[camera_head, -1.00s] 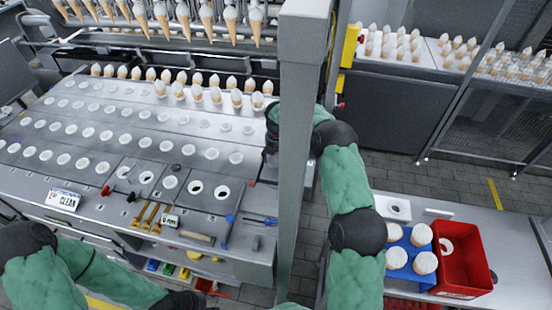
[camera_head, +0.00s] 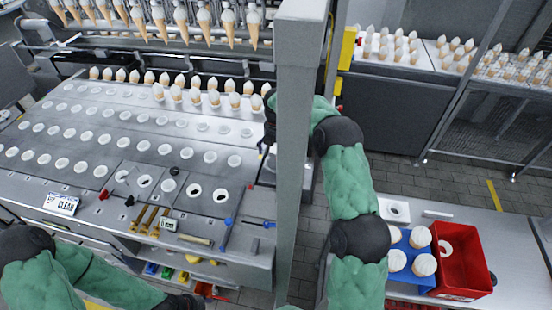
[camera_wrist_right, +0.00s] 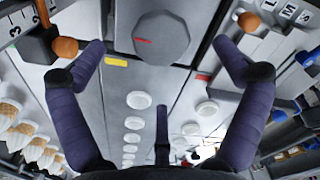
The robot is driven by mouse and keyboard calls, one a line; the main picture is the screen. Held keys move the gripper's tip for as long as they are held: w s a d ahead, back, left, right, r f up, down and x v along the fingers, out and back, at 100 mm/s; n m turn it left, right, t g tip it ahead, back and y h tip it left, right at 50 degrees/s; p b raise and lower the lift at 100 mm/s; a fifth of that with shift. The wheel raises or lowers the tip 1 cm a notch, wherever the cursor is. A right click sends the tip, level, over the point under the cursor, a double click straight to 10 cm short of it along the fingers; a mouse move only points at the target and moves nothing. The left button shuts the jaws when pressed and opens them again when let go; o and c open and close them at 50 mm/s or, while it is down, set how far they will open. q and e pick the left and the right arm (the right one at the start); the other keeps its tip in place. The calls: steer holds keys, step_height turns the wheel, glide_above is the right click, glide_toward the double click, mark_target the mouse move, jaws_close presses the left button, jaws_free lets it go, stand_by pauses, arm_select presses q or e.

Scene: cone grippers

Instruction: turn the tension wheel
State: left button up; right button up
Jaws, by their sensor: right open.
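The tension wheel appears to be the round dark grey knob (camera_wrist_right: 161,38) with a red mark, at the top middle of the right wrist view. My right gripper (camera_wrist_right: 160,52) is open, with one finger left of the knob, one right and a third below. No finger visibly touches it. In the head view a black part of my right gripper (camera_head: 269,126) shows beside the grey post; the rest is hidden, and I cannot make out the wheel there. My left arm enters at the lower left; a black end part (camera_head: 183,301) is cut off by the bottom edge.
The grey post (camera_head: 302,150) stands in front of my right arm. A machine deck (camera_head: 110,125) with rows of white caps and cones lies left. A red bin (camera_head: 466,262) and blue tray (camera_head: 398,272) sit at right. An orange knob (camera_wrist_right: 66,47) is near the left finger.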

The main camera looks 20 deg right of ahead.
step_height(320, 180, up, 6)
steer(key=shift+f, duration=0.15)
stand_by(0.6)
